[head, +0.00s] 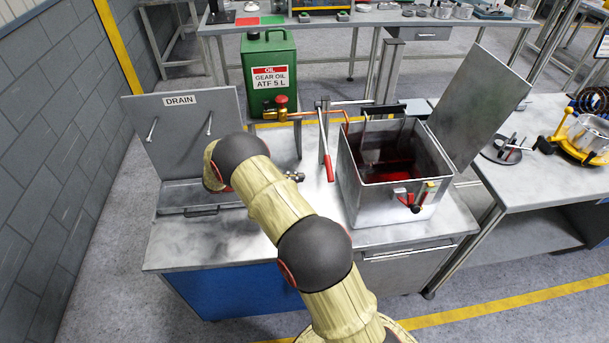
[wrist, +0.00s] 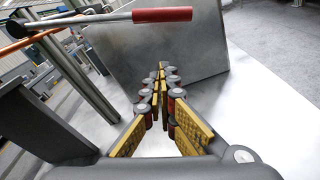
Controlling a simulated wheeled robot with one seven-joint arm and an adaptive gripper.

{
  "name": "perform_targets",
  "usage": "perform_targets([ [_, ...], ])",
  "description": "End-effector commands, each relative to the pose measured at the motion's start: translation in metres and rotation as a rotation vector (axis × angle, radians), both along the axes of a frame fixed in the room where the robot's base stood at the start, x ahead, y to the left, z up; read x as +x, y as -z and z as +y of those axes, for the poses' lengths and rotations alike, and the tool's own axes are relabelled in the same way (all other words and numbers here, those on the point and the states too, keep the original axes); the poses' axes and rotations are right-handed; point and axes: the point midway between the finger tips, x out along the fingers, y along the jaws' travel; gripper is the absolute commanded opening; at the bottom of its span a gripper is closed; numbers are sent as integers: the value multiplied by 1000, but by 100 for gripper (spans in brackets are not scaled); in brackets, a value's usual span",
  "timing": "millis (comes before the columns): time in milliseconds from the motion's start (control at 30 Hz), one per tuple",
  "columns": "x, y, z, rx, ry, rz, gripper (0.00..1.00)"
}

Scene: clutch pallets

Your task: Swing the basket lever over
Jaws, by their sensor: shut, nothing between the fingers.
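The basket lever, a grey rod with a red grip (head: 330,168), hangs tilted from a post on the bench, left of the open steel tank (head: 352,190). In the wrist view its red grip (wrist: 162,15) crosses the top, beyond and above the fingertips. My gripper (head: 298,177) is low over the bench, left of the red grip and apart from it. Its yellow-padded fingers (wrist: 160,72) are shut and empty, pointing towards the tank's side wall (wrist: 185,45). The basket (head: 372,150) is partly visible inside the tank, over dark red liquid.
A green gear oil can (head: 268,55) and a brass valve with a copper pipe (head: 282,108) stand behind. A drain tray with an upright panel (head: 185,130) is on the left. The tank's raised lid (head: 480,95) leans right. A red-handled tap (head: 413,203) is on the tank front.

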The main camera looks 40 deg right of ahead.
Motion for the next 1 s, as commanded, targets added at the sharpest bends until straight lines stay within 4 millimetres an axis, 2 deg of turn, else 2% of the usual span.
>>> perform_targets([
  [467, -44, 12, -78, -1, 2, -1, 0],
  [500, -42, 3, -72, -1, -1, -4, 0],
  [700, -47, -17, -64, 1, -2, -2, 0],
  [1000, -49, -25, -61, 0, -1, 0, 0],
])
